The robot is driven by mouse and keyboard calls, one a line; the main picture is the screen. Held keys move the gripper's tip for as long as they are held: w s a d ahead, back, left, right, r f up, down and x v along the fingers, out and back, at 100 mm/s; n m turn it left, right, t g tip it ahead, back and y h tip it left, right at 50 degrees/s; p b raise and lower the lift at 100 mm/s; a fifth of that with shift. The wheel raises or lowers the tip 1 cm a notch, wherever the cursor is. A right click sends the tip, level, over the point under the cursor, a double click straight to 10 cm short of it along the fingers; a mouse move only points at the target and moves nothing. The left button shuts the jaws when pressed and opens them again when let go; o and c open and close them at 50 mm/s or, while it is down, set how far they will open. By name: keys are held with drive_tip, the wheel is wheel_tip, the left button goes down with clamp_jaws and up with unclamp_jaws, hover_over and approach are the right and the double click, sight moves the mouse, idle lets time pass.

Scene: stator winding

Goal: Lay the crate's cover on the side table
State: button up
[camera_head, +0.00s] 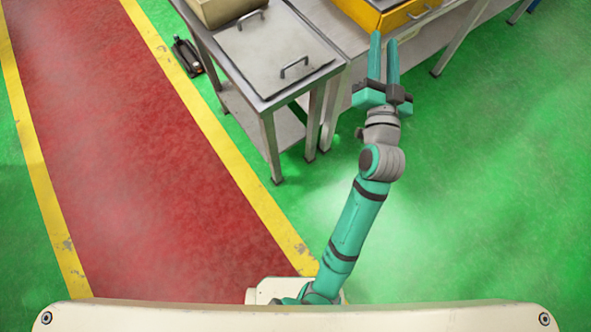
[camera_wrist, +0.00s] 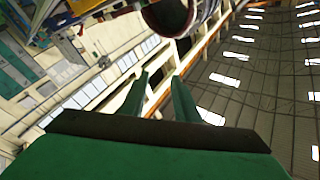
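A flat grey cover (camera_head: 272,52) with two bar handles lies on the top of the side table (camera_head: 331,70) in the head view. One handle is near its far left side and the other near its near right side. A yellow-orange crate (camera_head: 398,14) stands on the bench at the top, cut off by the picture's edge, so its inside is mostly hidden. My gripper (camera_head: 384,40) points away from me, just right of the side table and near the crate's front. Its fingers are apart with nothing between them; the wrist view also shows the parted fingers (camera_wrist: 158,88).
A beige box (camera_head: 222,12) stands at the side table's far left. The bench (camera_head: 440,30) adjoins the table on the right. The wrist view shows a dark round thing (camera_wrist: 170,14) at the top. The right floor is clear.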

drive_tip(key=s+a+f+n+g+y, duration=0.1)
drive_tip(key=s+a+f+n+g, duration=0.2)
drive_tip(key=s+f, duration=0.65)
drive_tip(key=s+a+f+n+y, duration=0.1)
drive_tip(key=s+a+f+n, duration=0.3)
drive_tip(key=s+f, duration=0.5)
drive_tip(key=s+a+f+g, duration=0.1)
drive_tip(key=s+a+f, duration=0.1)
drive_tip(key=s+a, duration=0.4)
drive_tip(key=s+a+f+g, duration=0.1)
drive_tip(key=s+a, duration=0.5)
drive_tip(key=s, duration=0.7)
drive_tip(key=shift+f+m, duration=0.3)
drive_tip(key=shift+f, duration=0.05)
drive_tip(key=shift+w, duration=0.2)
